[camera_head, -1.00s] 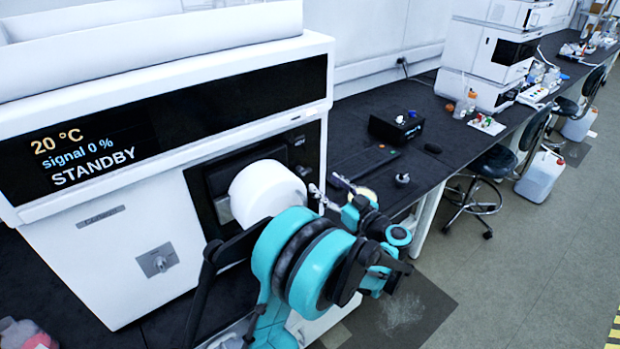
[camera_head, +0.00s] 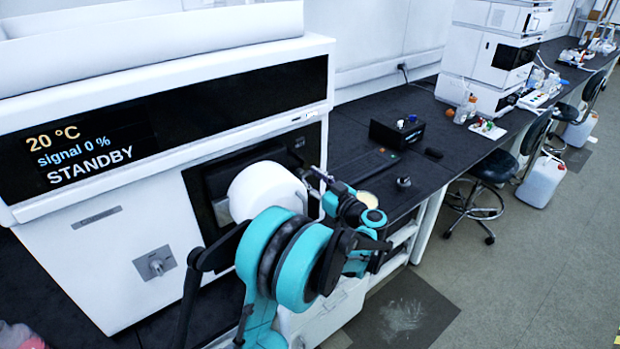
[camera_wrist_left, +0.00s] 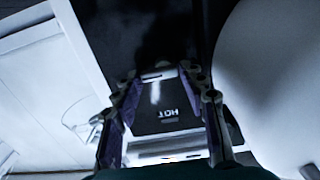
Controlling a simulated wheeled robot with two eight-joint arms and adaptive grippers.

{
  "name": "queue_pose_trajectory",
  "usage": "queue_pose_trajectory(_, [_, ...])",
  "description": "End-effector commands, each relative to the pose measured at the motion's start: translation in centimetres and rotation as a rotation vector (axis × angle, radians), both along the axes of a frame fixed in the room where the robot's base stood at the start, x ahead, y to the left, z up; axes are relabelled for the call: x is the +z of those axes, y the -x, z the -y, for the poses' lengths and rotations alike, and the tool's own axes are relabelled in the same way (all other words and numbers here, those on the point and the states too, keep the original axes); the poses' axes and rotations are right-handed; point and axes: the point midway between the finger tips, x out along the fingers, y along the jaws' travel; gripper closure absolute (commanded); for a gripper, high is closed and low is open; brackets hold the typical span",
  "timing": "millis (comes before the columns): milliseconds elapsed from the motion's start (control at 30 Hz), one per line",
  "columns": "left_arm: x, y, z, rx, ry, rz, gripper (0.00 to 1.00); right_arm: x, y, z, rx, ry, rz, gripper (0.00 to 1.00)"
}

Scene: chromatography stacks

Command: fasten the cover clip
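A white detector instrument (camera_head: 110,225) stands at the left in the head view, its display reading 20 °C, signal 0 % and STANDBY. A white round drum (camera_head: 262,192) sticks out of its dark front recess and fills the right of the left wrist view (camera_wrist_left: 275,80). My left gripper (camera_head: 314,178) is just right of the drum, close to the instrument front. I cannot make out the cover clip for certain. My right gripper is out of view.
A black box (camera_head: 397,132) with small coloured knobs and a dark keyboard-like strip (camera_head: 365,163) lie on the dark bench (camera_head: 420,170). Another instrument stack (camera_head: 490,60) stands farther back. A stool (camera_head: 495,165) and a white canister (camera_head: 541,180) are on the floor.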

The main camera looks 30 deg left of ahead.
Motion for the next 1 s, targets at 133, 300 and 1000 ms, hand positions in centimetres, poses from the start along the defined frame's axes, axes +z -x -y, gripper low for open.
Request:
queue_pose_trajectory(133, [0.00, 0.01, 0.01, 0.000, 0.000, 0.000, 0.91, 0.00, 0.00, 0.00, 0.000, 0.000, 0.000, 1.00])
queue_pose_trajectory(300, [0.00, 0.02, 0.00, 0.000, 0.002, 0.005, 0.91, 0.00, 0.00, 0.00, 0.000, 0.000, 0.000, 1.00])
queue_pose_trajectory(1000, [0.24, 0.17, -0.07, 0.001, 0.172, 0.416, 0.91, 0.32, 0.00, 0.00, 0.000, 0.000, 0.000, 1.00])
